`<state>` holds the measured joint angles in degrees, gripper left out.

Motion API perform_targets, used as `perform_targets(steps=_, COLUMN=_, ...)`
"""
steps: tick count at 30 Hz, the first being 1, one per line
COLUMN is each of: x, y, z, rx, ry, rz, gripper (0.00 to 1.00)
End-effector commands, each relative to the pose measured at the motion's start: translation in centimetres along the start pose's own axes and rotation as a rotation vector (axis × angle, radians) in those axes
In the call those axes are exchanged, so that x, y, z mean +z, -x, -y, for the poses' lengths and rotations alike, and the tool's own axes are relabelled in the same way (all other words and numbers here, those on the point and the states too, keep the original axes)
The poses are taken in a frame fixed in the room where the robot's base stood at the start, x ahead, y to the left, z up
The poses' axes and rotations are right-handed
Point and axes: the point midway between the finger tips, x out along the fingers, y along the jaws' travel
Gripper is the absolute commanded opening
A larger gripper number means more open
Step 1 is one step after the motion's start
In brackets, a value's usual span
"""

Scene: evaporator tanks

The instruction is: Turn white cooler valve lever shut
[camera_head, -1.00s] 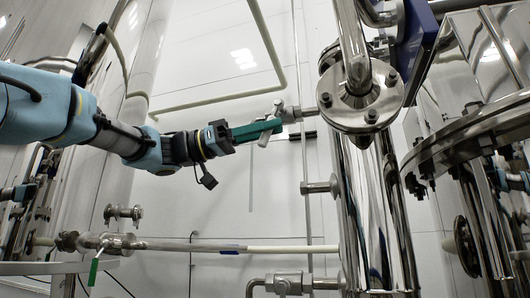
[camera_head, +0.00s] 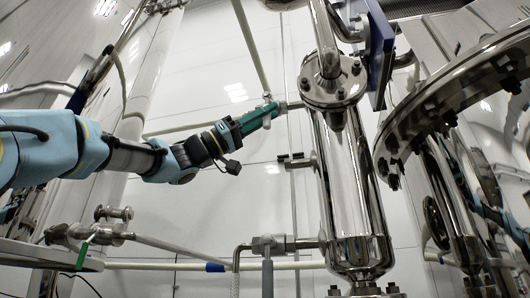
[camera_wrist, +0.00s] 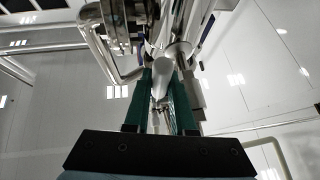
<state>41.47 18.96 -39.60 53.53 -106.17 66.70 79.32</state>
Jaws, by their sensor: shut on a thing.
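My gripper (camera_head: 268,113), with green fingers, reaches up and to the right to a small valve (camera_head: 283,106) on a pipe stub left of the steel column. In the wrist view the green fingers (camera_wrist: 160,92) stand on either side of a whitish lever (camera_wrist: 161,76), and the gripper is shut on it. In the head view the fingers hide most of the lever, so its exact angle is hard to tell there.
The flanged steel column (camera_head: 345,190) stands just right of the valve. A large bolted flange (camera_head: 450,85) juts in at right. A lower valve with a grey handle (camera_head: 267,245) and a green-handled valve (camera_head: 88,238) sit below. White wall panels lie behind.

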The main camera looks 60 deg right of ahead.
Motion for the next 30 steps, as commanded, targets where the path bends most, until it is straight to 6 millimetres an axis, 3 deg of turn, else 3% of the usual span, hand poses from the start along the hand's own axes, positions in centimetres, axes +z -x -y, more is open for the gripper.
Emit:
perform_targets(steps=14, x=0.07, y=-0.04, z=0.02, rx=-0.001, ry=0.003, rz=-0.008, gripper=0.0)
perform_targets(steps=15, x=0.07, y=-0.04, z=0.02, rx=-0.001, ry=0.003, rz=-0.008, gripper=0.26)
perform_targets(steps=22, x=0.06, y=-0.05, z=0.01, rx=-0.001, ry=0.002, rz=-0.008, gripper=0.52)
perform_targets(steps=30, x=0.07, y=0.05, z=0.02, rx=-0.001, ry=0.002, rz=-0.008, gripper=0.53)
